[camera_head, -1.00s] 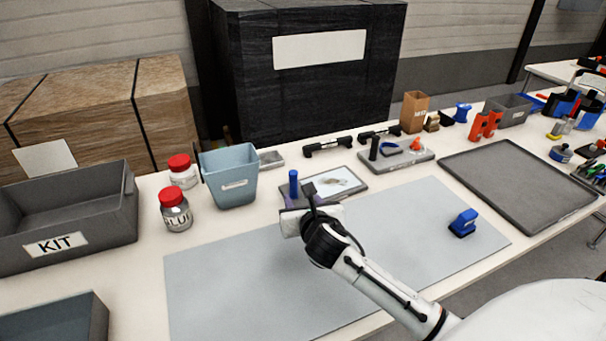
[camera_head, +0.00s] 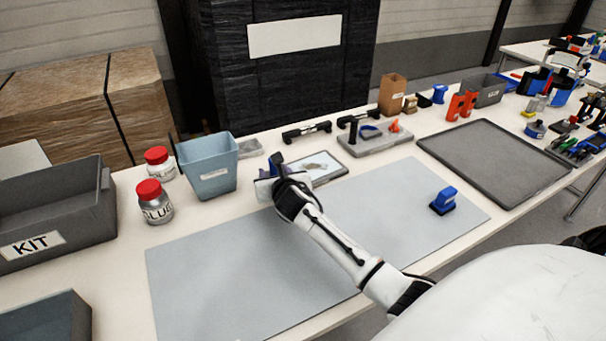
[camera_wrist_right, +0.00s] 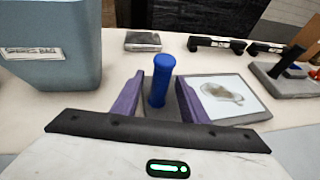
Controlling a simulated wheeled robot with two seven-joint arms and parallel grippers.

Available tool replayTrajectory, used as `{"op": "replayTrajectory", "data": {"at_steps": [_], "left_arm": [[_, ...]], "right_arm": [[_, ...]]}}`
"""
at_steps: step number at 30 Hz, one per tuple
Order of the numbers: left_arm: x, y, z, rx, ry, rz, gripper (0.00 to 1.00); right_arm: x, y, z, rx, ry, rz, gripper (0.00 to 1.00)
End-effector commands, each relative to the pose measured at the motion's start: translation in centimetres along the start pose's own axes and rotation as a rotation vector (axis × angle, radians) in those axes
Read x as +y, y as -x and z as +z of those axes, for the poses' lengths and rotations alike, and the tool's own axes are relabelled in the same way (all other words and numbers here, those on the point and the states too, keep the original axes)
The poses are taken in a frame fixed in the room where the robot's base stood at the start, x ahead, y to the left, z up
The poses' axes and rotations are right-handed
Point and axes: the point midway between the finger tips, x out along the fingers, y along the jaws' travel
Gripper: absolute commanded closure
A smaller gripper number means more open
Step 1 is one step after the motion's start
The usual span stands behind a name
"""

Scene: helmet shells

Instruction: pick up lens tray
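The lens tray (camera_head: 327,167) is a flat grey tray with a white panel bearing a lens-like shape. It lies on the table behind the grey mat and also shows in the right wrist view (camera_wrist_right: 246,112). A blue upright handle (camera_wrist_right: 157,82) stands at its left end. My right gripper (camera_wrist_right: 158,93) is open, its two purple fingers on either side of the handle with gaps visible. In the head view my right gripper (camera_head: 272,180) hides the handle. My left gripper is not in view.
A blue-grey bin (camera_head: 209,165) stands left of the tray, with red-lidded jars (camera_head: 155,203) beside it. A grey tool tray (camera_head: 375,140) lies to the right. Black handles (camera_head: 307,131) lie behind. The grey mat (camera_head: 230,270) is mostly clear, with a blue object (camera_head: 444,201) on it.

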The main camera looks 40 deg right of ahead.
Motion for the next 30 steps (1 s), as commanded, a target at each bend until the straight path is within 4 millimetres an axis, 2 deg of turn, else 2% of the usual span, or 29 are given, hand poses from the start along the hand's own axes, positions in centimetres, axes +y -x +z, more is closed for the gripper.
{"op": "replayTrajectory", "data": {"at_steps": [6,13,23,30], "left_arm": [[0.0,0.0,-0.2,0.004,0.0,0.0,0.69],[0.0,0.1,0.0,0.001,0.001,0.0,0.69],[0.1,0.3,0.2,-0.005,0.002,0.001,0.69],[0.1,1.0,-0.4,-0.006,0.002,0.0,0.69]], "right_arm": [[0.0,-0.1,0.0,0.0,0.0,0.0,0.6],[0.0,0.0,0.0,0.0,0.0,0.0,0.99],[0.0,0.1,0.6,-0.003,0.002,0.0,1.0],[-0.1,1.8,4.7,-0.008,0.003,-0.001,1.0]]}}
